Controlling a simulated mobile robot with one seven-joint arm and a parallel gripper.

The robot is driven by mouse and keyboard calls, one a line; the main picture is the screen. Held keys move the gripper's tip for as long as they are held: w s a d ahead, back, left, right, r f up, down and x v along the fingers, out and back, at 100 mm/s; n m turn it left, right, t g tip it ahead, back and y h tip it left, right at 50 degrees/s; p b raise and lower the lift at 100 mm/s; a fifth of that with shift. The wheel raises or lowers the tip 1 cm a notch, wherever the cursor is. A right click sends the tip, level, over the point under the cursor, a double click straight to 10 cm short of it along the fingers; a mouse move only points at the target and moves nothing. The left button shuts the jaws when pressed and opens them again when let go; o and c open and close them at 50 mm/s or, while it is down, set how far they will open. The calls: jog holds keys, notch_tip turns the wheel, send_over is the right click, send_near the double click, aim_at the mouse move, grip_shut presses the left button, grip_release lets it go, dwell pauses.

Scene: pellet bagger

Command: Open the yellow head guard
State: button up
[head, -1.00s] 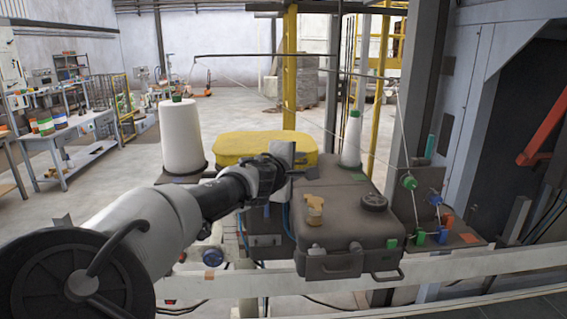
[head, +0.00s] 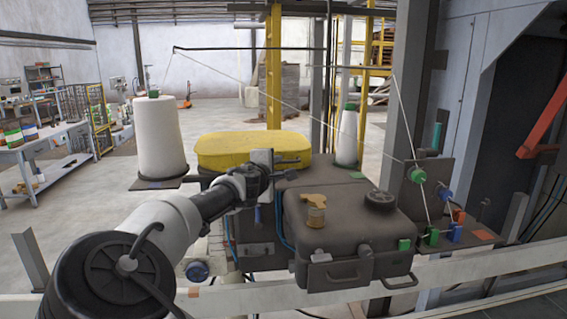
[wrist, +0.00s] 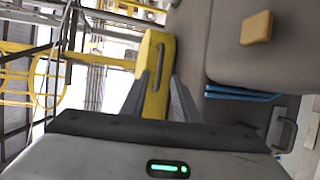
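The yellow head guard (head: 253,151) is a long, rounded yellow cover lying flat and looking shut on top of the dark machine, left of the middle in the head view. My gripper (head: 290,166) is at its front right side, with the fingers pointing right. In the wrist view the guard (wrist: 154,55) is a yellow block ahead of my fingers (wrist: 158,98). The fingers stand apart, with yellow showing between them. I cannot tell whether they touch the guard.
A grey-brown case-like housing (head: 350,230) with a tan knob (head: 316,214) is right of my gripper. White thread cones stand left (head: 160,138) and behind (head: 347,140). A thread runs to the guides (head: 417,176) at right. A pale rail (head: 450,265) crosses in front.

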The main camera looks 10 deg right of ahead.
aim_at(285, 162)
jog(key=p+x, duration=0.1)
jog(key=x, duration=0.7)
jog(key=shift+w, duration=0.2)
grip_shut()
